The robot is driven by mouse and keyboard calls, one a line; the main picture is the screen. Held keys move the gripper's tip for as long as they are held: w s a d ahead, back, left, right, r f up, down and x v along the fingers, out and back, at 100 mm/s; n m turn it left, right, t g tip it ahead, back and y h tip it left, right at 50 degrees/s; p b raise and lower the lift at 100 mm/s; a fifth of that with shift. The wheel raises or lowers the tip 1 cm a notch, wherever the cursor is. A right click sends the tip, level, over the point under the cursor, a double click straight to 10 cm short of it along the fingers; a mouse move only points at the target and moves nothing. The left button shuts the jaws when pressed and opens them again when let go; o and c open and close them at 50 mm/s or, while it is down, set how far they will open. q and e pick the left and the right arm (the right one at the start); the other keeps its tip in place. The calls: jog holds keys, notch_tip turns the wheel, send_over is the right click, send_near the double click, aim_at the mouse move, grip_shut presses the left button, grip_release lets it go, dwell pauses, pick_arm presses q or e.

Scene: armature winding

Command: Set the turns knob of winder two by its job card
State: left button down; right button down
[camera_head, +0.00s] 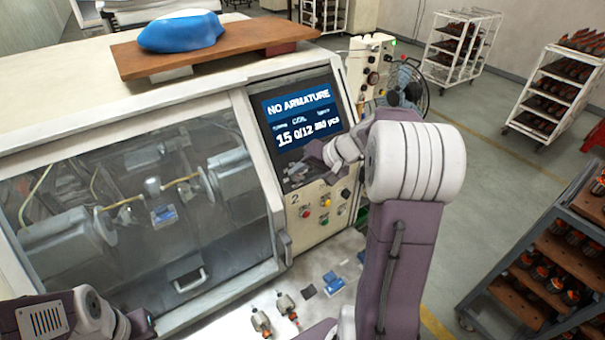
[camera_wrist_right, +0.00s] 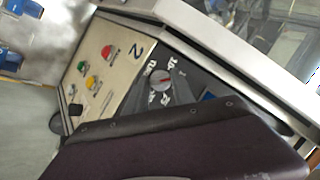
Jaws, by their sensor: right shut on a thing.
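Winder two has a sloped control panel (camera_head: 320,205) marked 2, with a dark screen (camera_head: 300,115) reading NO ARMATURE, 15 and 0/12. My right gripper (camera_head: 298,174) is at the dark strip just below the screen, shut on the turns knob, which it hides in the head view. In the right wrist view the knob (camera_wrist_right: 160,82) is a small round dial with a red mark, ringed by white labels too small to read surely. Dark finger shapes lie around it. My left arm shows at the lower left, its fingertips out of frame. I cannot make out a job card for certain.
The winder's glazed cover (camera_head: 130,210) is at left. Small armatures (camera_head: 262,322) and blue pieces (camera_head: 332,280) lie on the front ledge. A loaded rack (camera_head: 500,290) stands at right.

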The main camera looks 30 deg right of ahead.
jog(key=shift+d+f+m+b, duration=0.1)
jog(key=shift+f+m+b, duration=0.1)
jog(key=shift+m+b, duration=0.45)
jog(key=m+t+b, duration=0.1)
jog(key=m+b, duration=0.1)
jog(key=m+t+y+b, duration=0.1)
jog(key=m+b, duration=0.1)
jog(key=b, duration=0.1)
jog(key=m+y+b, duration=0.1)
jog(key=m+b, duration=0.1)
jog(key=b, duration=0.1)
jog(key=shift+s+f+m+t, duration=0.15)
jog(key=shift+f+m+t, duration=0.1)
jog(key=shift+m+t, duration=0.15)
jog(key=m+b, duration=0.2)
jog(key=m+t+b, duration=0.1)
jog(key=m+b, duration=0.1)
jog(key=shift+s+m+t, duration=0.1)
jog(key=shift+m+t, duration=0.15)
jog(key=shift+t, duration=0.05)
jog(key=m+b, duration=0.1)
jog(key=m, duration=0.1)
jog(key=m+t+b, duration=0.1)
jog(key=m, duration=0.1)
jog(key=shift+t+h+b, duration=0.3)
jog(key=shift+m, duration=0.5)
jog(key=c, duration=1.1)
grip_release()
jog(key=shift+o, duration=0.2)
jog(key=shift+s, duration=0.1)
